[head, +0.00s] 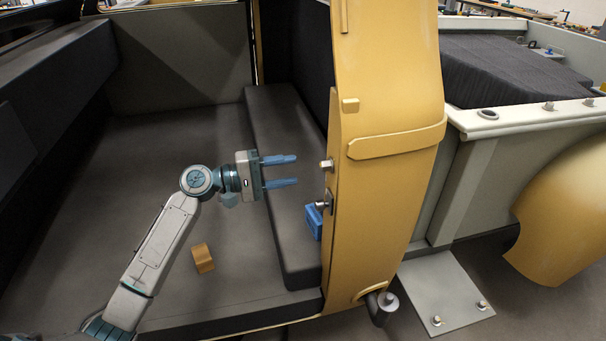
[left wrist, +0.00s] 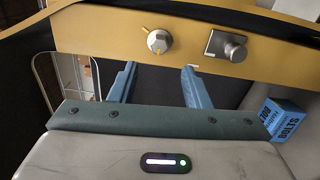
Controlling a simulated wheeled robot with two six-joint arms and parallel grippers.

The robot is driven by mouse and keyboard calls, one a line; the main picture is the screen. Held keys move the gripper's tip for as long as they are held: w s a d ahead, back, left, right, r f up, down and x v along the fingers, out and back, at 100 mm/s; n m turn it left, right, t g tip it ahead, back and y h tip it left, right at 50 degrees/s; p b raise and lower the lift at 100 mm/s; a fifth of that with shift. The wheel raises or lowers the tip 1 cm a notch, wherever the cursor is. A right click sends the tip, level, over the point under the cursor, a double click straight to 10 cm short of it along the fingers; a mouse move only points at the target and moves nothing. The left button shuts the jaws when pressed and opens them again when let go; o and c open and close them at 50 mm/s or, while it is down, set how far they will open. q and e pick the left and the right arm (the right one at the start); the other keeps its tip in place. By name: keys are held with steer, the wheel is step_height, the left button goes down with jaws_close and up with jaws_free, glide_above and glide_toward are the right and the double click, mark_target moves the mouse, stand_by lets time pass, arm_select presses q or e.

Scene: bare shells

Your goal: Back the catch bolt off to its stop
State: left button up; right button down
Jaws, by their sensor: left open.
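A round silver bolt head (left wrist: 158,40) with a yellow stripe sits on the yellow panel in the left wrist view; a second yellow mark is on the panel beside it. It shows in the head view (head: 326,164) on the inner edge of the yellow pillar (head: 385,190). A square metal plate with a stubby round pin (left wrist: 226,46) is beside it, lower on the pillar in the head view (head: 323,204). My left gripper (head: 296,170) is open and empty, apart from the bolt, its fingers pointing at the pillar. My right gripper is not in view.
A blue box labelled bolts (left wrist: 283,118) lies beside the pillar, below the pin in the head view (head: 314,222). A small wooden block (head: 203,258) lies on the grey floor. A dark raised ledge (head: 285,130) runs along the pillar.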

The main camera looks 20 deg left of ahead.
arm_select(q)
steer(key=b+v, duration=0.1)
steer(key=v, duration=0.2)
steer(key=shift+s+a, duration=0.2)
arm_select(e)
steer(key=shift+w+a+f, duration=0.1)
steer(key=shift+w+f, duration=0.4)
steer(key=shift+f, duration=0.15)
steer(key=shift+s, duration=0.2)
